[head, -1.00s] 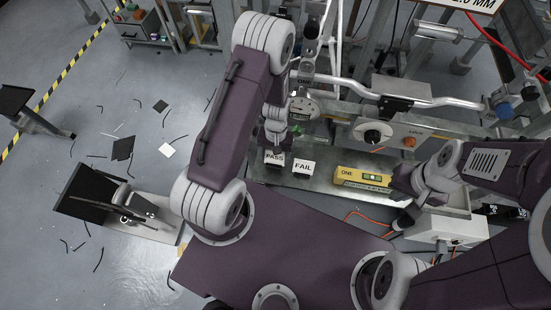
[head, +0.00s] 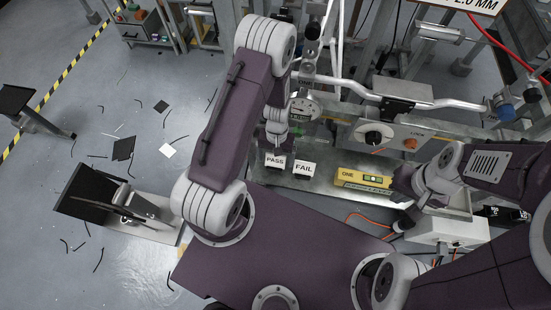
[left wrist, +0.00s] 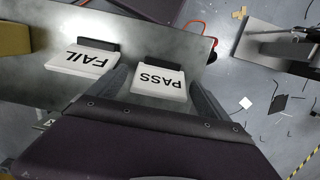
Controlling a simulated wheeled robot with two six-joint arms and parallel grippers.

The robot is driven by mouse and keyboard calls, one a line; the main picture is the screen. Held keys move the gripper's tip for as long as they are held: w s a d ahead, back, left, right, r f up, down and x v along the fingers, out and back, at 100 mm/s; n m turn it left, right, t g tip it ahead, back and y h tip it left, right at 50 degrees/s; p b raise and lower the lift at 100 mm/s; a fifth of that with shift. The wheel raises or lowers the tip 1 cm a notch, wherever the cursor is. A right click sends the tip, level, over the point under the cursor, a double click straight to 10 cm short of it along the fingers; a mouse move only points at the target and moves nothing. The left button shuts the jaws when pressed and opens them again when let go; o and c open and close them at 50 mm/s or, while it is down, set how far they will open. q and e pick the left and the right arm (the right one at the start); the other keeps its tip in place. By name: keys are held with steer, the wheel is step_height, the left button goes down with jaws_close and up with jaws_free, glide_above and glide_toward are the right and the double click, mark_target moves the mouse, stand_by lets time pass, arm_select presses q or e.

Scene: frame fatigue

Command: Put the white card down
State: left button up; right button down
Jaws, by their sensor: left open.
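A white card marked PASS (head: 275,162) stands on the metal plate of the bench, in front of a small dark block. In the left wrist view the PASS card (left wrist: 160,80) lies between my left gripper's two fingers. My left gripper (left wrist: 161,92) is open around it; whether a finger touches it I cannot tell. In the head view my left gripper (head: 277,142) is just above and behind the card, partly hidden by my arm. My right gripper (head: 402,181) is by the yellow level; its fingers are not clear.
A white FAIL card (head: 304,169) stands close to the right of the PASS card, also by a dark block (left wrist: 98,45). A dial gauge (head: 303,106) and a control box (head: 390,134) stand behind.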

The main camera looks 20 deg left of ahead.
arm_select(q)
step_height(320, 180, up, 11)
steer(key=w+p, duration=0.1)
steer(key=shift+a+p, duration=0.15)
steer(key=shift+p, duration=0.2)
